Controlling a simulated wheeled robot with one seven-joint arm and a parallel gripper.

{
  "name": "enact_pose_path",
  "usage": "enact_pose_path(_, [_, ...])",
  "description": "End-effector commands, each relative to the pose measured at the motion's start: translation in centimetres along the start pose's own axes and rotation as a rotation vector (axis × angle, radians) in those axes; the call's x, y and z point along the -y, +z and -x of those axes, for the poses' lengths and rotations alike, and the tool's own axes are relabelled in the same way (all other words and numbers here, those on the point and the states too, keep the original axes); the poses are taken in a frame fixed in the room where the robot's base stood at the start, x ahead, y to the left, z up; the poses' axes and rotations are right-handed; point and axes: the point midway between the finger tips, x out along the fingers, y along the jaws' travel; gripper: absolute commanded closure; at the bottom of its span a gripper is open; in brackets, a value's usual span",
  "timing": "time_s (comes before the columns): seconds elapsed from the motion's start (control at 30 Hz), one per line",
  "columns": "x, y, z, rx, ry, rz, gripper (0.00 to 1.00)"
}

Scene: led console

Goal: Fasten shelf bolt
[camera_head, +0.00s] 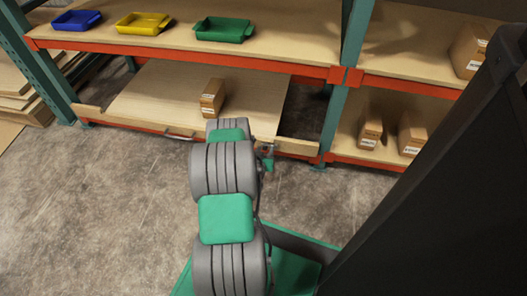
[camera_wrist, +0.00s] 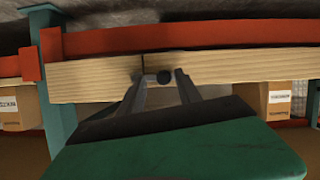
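In the wrist view, a dark round bolt head (camera_wrist: 164,77) shows at the lower edge of a wooden shelf board (camera_wrist: 225,68). My gripper (camera_wrist: 161,80) has its two grey fingers apart, one on each side of the bolt head. I cannot tell whether either finger touches it. In the head view, my gripper (camera_head: 266,150) is at the front edge of the lower shelf (camera_head: 150,97), partly hidden by my arm. The bolt cannot be made out there.
A cardboard box (camera_head: 212,98) stands on the lower shelf. Blue (camera_head: 76,20), yellow (camera_head: 143,23) and green (camera_head: 223,29) trays sit on the upper shelf. A teal upright (camera_head: 338,110) stands right of my gripper.

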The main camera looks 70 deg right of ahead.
Motion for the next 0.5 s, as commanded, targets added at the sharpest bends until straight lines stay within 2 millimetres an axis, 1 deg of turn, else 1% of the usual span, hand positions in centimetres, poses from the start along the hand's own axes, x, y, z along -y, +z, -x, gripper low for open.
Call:
enact_pose_path(0.27, [0.2, -0.1, 0.3, 0.001, -0.004, 0.001, 0.58])
enact_pose_path(0.37, [0.3, -0.2, 1.7, 0.002, -0.006, 0.004, 0.58])
enact_pose_path(0.5, [0.3, -0.4, 4.7, 0.002, -0.006, 0.005, 0.58])
